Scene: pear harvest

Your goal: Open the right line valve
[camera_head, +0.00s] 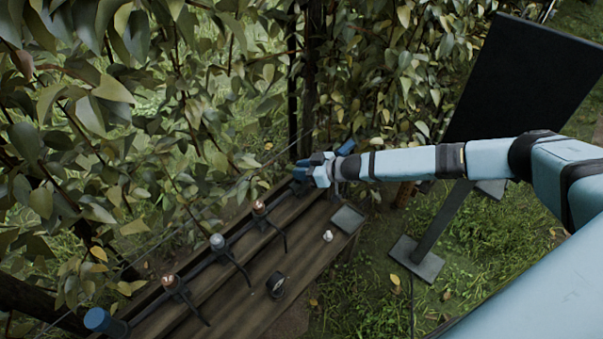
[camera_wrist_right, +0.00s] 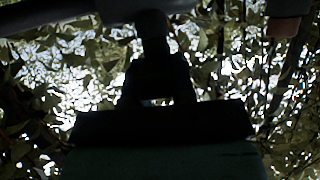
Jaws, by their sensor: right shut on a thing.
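A dark line runs along the back of the wooden bench (camera_head: 232,300), with a blue-ended valve (camera_head: 98,319) at its near left end. My right gripper (camera_head: 313,169) is at the line's far right end, where the right line valve is mostly hidden by the jaws. It is shut on a part there. In the right wrist view the jaws (camera_wrist_right: 156,80) are dark silhouettes around a dark upright part (camera_wrist_right: 153,35) below a horizontal pipe. Which way the valve is turned cannot be told. My left gripper is not in view.
Several fittings with copper or silver tops (camera_head: 259,207) stand along the line. A dark ring (camera_head: 276,285), a small white item (camera_head: 328,236) and a grey plate (camera_head: 348,218) lie on the bench. Leafy branches crowd behind. A black panel (camera_head: 520,80) stands on a post at right.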

